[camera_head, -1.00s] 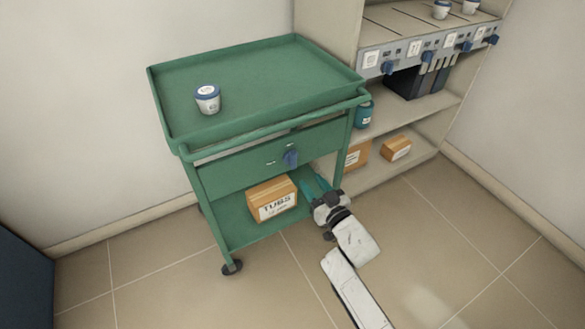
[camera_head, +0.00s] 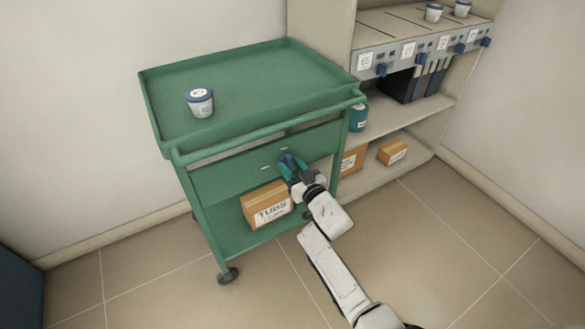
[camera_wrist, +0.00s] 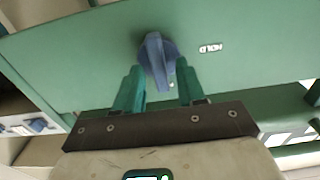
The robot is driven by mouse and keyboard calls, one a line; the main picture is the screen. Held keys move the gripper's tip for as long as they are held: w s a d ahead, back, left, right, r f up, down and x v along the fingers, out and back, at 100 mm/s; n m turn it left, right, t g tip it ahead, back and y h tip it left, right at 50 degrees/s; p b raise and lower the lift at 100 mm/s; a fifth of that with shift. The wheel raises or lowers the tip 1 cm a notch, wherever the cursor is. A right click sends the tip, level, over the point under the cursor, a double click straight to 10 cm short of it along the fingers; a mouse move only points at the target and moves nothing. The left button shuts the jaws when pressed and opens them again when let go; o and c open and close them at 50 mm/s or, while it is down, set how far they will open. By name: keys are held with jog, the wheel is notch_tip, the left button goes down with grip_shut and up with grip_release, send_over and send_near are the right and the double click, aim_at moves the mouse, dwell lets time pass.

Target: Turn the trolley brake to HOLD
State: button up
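The green trolley (camera_head: 225,180) stands against the wall. On its front panel is the brake, a blue knob (camera_head: 286,159), which fills the upper middle of the wrist view (camera_wrist: 154,58). Its raised grip runs nearly up and down there, slightly tilted. The HOLD label (camera_wrist: 211,48) reads upside down to the right of the knob in the wrist view. A small pale mark beside the knob's lower end is partly hidden. My gripper (camera_wrist: 158,78) is open, its teal fingertips on either side of the knob's lower end, with gaps showing. In the head view, my gripper (camera_head: 291,170) partly covers the knob.
A white tub with a blue lid (camera_head: 200,102) stands on the trolley's top tray (camera_head: 250,85). A cardboard box marked TUBS (camera_head: 267,206) sits on the lower shelf, just below my gripper. A shelf unit (camera_head: 440,125) with blue knobs stands to the right. The floor in front is clear.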

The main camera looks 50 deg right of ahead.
grip_shut()
jog(key=shift+n, duration=0.4)
jog(key=n+b, duration=0.1)
jog(key=n, duration=0.2)
jog(key=shift+a+f+n, duration=0.1)
jog(key=shift+a+n, duration=0.05)
jog(key=shift+n, duration=0.25)
jog(key=n+b, duration=0.1)
jog(key=n, duration=0.3)
jog(key=shift+a+f+n+b, duration=0.1)
jog(key=shift+n+b, duration=0.2)
jog(key=shift+b, duration=0.1)
jog(key=n+b, duration=0.1)
jog(key=n, duration=0.3)
jog(key=shift+f, duration=0.1)
jog(key=n+b, duration=0.1)
jog(key=n, duration=0.3)
jog(key=shift+a+f+n, duration=0.1)
jog(key=shift+n, duration=0.2)
jog(key=shift+b, duration=0.3)
jog(key=shift+o, duration=0.4)
grip_release()
